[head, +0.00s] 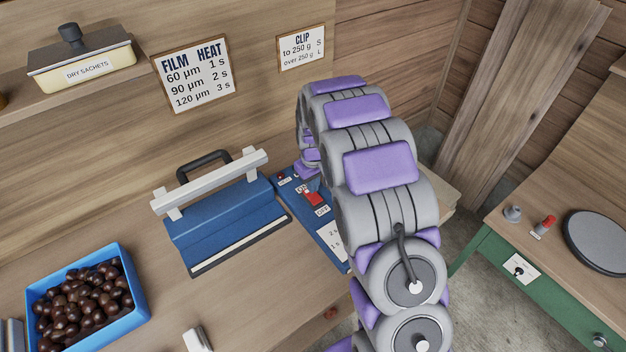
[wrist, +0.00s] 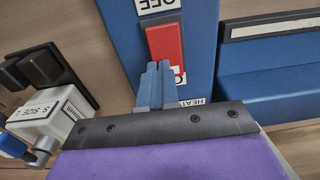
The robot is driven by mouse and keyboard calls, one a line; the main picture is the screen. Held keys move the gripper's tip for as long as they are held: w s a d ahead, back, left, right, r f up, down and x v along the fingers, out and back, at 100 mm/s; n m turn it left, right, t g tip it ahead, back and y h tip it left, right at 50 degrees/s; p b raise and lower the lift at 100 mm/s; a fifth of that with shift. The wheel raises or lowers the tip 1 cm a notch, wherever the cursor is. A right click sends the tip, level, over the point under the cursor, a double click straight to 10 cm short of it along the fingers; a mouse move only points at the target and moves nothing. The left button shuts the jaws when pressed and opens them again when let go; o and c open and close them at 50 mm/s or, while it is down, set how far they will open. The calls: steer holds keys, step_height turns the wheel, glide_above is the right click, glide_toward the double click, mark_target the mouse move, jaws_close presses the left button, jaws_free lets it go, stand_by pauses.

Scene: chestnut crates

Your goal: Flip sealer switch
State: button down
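The sealer is a blue body (head: 222,222) with a raised white bar and black handle on the wooden bench. Its blue control panel (head: 286,190) is at its right. A red rocker switch (head: 313,199) sits on the panel between ON and OFF labels. In the wrist view the red switch (wrist: 165,45) lies just beyond my gripper (wrist: 156,68). The fingers are together with nothing seen between them, over the ON-label end of the switch. Whether they touch it is unclear. My arm hides most of the gripper in the head view.
A blue tray of chestnuts (head: 38,302) stands at the left front. A film heat sign (head: 195,74) and a clip sign (head: 301,47) hang behind. A white device (wrist: 58,118) is left in the wrist view. A green-fronted bench (head: 545,290) stands right.

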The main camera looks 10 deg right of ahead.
steer(key=shift+w+a, duration=0.1)
steer(key=shift+a, duration=0.65)
steer(key=shift+w+p, duration=0.1)
steer(key=shift+p, duration=0.4)
steer(key=shift+d+f, duration=0.15)
steer(key=shift+d, duration=0.3)
steer(key=shift+s, duration=0.25)
steer(key=shift+s+d+r, duration=0.1)
steer(key=shift+s+r, duration=0.15)
steer(key=shift+s, duration=0.35)
steer(key=shift+r, duration=0.1)
